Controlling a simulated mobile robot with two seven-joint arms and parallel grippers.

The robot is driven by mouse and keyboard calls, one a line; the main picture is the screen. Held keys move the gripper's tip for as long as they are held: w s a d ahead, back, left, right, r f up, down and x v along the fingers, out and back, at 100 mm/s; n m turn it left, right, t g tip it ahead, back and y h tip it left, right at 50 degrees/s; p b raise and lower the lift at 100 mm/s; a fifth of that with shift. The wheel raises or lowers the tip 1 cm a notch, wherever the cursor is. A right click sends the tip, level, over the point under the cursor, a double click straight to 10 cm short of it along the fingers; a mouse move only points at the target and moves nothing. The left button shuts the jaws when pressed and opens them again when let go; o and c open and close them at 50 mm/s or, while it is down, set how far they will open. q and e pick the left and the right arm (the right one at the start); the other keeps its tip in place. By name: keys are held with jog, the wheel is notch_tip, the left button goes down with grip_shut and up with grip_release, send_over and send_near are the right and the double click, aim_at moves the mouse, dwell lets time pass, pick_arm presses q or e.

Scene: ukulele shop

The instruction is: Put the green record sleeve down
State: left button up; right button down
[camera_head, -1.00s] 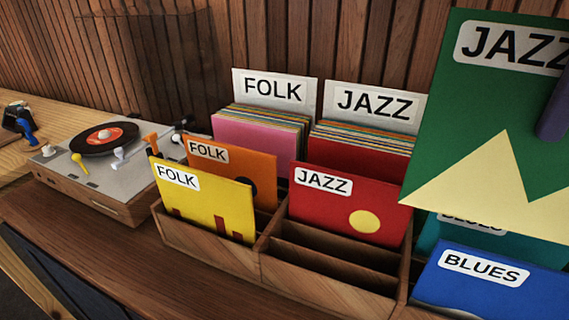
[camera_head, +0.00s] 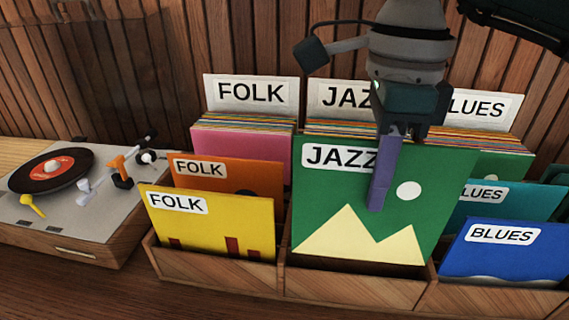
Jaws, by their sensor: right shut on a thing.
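The green record sleeve (camera_head: 335,190), labelled JAZZ with pale yellow peaks and a white dot, stands almost upright at the middle section of the wooden record crate (camera_head: 350,287). Its lower edge shows just behind the crate's front wall; I cannot tell whether it touches the floor of the slot. My right gripper (camera_head: 384,172) comes from above and is shut on the sleeve's top edge, with a purple finger across its front. The red JAZZ sleeve behind is hidden now.
Yellow (camera_head: 225,222) and orange (camera_head: 230,178) FOLK sleeves stand in the left section. Blue (camera_head: 510,255) and teal (camera_head: 510,205) BLUES sleeves stand in the right section. A turntable (camera_head: 80,200) sits at the left. A slatted wood wall is behind.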

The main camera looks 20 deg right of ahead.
send_over(357, 258)
notch_tip(357, 258, down, 7)
jog(key=shift+w+d+r, duration=0.1)
dwell(0.3)
jog(key=shift+f+b, duration=0.65)
jog(key=shift+b, duration=0.05)
jog(key=c, duration=1)
grip_release()
jog(key=shift+r, duration=0.15)
